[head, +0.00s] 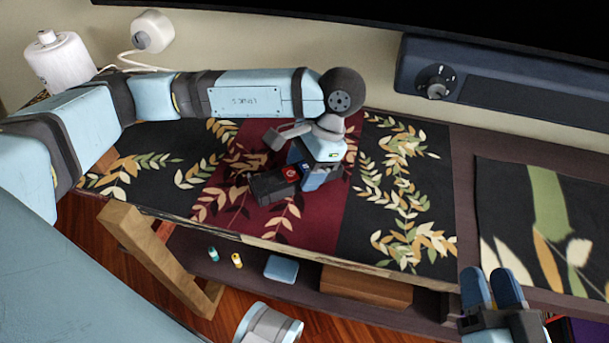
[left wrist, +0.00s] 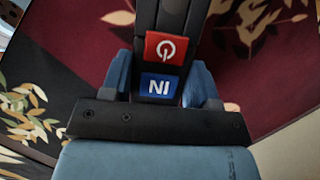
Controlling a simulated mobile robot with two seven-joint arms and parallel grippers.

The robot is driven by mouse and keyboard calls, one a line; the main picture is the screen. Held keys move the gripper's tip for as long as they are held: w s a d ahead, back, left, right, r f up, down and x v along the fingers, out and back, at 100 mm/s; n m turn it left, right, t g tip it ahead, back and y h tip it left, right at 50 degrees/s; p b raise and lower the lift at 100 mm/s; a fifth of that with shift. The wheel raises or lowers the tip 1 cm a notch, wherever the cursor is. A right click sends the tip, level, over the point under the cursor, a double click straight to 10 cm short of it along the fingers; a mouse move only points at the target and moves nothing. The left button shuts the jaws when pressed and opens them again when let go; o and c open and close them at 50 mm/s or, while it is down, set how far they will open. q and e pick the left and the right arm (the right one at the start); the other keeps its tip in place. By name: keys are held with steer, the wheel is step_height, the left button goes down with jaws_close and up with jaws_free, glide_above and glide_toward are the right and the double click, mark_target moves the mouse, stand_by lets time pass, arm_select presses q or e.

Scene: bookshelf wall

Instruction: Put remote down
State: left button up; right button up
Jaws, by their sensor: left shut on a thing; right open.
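The remote (head: 272,188) is a dark bar with a red power button and a blue button at one end. My left gripper (head: 308,177) is shut on that end, low over the dark red middle panel of the leaf-patterned mat (head: 348,222). In the left wrist view the remote (left wrist: 172,20) runs up between the blue fingers (left wrist: 160,78), its far end out of frame. I cannot tell whether it touches the mat. My right gripper (head: 492,288) is open and empty at the lower right, in front of the shelf unit.
The mat lies on a dark wooden shelf top (head: 464,170), with bare cloth around the remote. A second mat (head: 520,225) lies to the right. A blue-grey speaker-like box (head: 500,85) stands at the back. Small items and a blue box (head: 281,268) sit on the lower shelf.

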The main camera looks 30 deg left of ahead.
arm_select(q)
steer(key=shift+f, duration=0.9)
steer(key=shift+r, duration=0.1)
arm_select(e)
steer(key=shift+f, duration=0.4)
steer(key=shift+f, duration=0.1)
arm_select(q)
steer(key=shift+f+b, duration=0.2)
steer(key=shift+b, duration=0.1)
steer(key=o, duration=1)
arm_select(e)
steer(key=shift+f, duration=0.15)
arm_select(q)
steer(key=shift+r, duration=0.1)
